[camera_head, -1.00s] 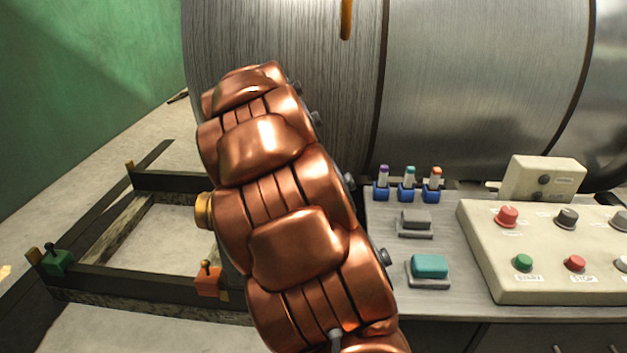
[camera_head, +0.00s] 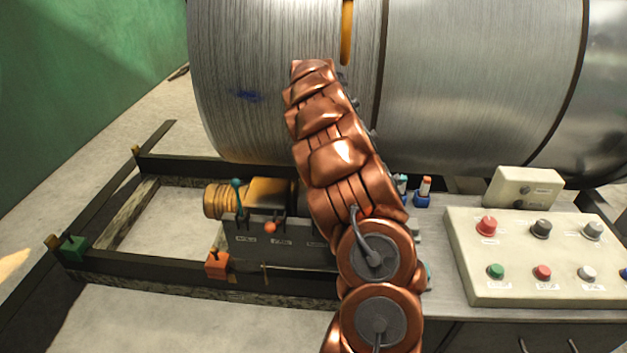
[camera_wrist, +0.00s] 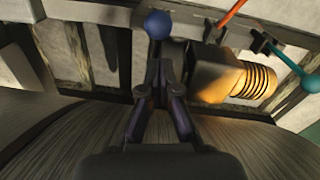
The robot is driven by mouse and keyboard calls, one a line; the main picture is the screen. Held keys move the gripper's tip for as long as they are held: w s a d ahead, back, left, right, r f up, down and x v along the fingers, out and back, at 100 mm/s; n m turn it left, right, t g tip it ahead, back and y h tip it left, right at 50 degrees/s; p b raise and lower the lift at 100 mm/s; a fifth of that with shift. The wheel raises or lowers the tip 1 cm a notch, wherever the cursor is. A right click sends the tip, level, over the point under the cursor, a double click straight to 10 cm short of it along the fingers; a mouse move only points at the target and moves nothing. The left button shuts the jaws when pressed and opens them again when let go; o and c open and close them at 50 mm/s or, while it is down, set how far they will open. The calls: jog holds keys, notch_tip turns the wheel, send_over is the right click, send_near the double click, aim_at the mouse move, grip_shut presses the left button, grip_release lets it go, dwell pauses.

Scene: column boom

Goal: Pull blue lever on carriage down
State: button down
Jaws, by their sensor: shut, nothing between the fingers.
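The blue lever shows in the wrist view as a round blue knob (camera_wrist: 158,24) just beyond my fingertips. My gripper (camera_wrist: 160,92) is shut and empty, its fingers pointing toward that knob. Whether they touch the lever I cannot tell. In the head view my arm hides both my gripper and the blue lever. The dark carriage (camera_head: 275,245) stands left of my arm. On it, a teal-knobbed lever (camera_head: 237,185) stands up and a red-knobbed lever (camera_head: 270,227) has its knob lower, at the front.
A large metal drum (camera_head: 460,80) fills the back. A control panel (camera_head: 530,285) with coloured buttons is at the right. A dark frame (camera_head: 200,285) with a green block (camera_head: 74,248) and an orange block (camera_head: 217,264) lies at the left.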

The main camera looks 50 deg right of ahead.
jog(key=f+p, duration=0.1)
jog(key=f, duration=0.8)
jog(key=shift+s+d+p, duration=0.1)
jog(key=shift+d+p, duration=0.1)
jog(key=shift+p, duration=0.2)
